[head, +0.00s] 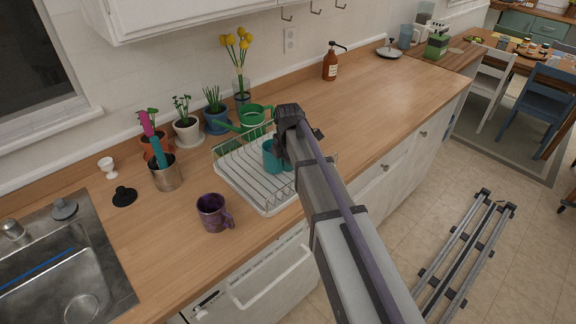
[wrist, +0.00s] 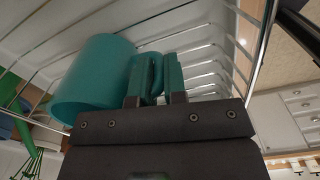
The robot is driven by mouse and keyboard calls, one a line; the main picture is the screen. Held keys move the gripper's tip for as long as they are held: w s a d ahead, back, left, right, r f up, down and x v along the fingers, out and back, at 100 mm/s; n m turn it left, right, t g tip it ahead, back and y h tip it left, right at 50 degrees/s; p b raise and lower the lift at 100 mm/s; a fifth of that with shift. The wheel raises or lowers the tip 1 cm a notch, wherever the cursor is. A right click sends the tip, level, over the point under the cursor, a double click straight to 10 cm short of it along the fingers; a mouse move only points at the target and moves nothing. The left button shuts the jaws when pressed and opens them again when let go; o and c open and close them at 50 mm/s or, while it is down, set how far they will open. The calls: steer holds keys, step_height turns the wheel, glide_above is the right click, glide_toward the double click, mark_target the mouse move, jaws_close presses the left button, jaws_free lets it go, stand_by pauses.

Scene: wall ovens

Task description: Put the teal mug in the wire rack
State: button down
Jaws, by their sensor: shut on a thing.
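The teal mug (head: 270,157) is inside the wire rack (head: 232,178) on the counter, toward its right part. My arm hides part of the mug in the head view. In the wrist view the teal mug (wrist: 92,84) is large and close, with its handle between the fingers of my gripper (wrist: 158,82). My gripper (head: 284,150) is shut on the handle. Rack wires show behind and beside the mug in the wrist view. I cannot tell whether the mug's base touches the rack floor.
A purple mug (head: 213,213) stands in front of the rack. A utensil cup (head: 166,175) is left of it. A green watering can (head: 252,116) and several potted plants stand behind. A brown bottle (head: 330,64) is farther right. The sink (head: 62,265) is at left.

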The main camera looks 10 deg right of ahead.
steer(key=c, duration=1.2)
jaws_free()
steer(key=shift+f, duration=0.1)
steer(key=shift+o, duration=0.2)
step_height(320, 180, up, 13)
steer(key=p, duration=1.3)
steer(key=s+m, duration=2.1)
steer(key=s, duration=0.1)
steer(key=shift+f+m+b, duration=0.3)
steer(key=shift+f+b, duration=0.05)
steer(key=shift+d+f, duration=0.1)
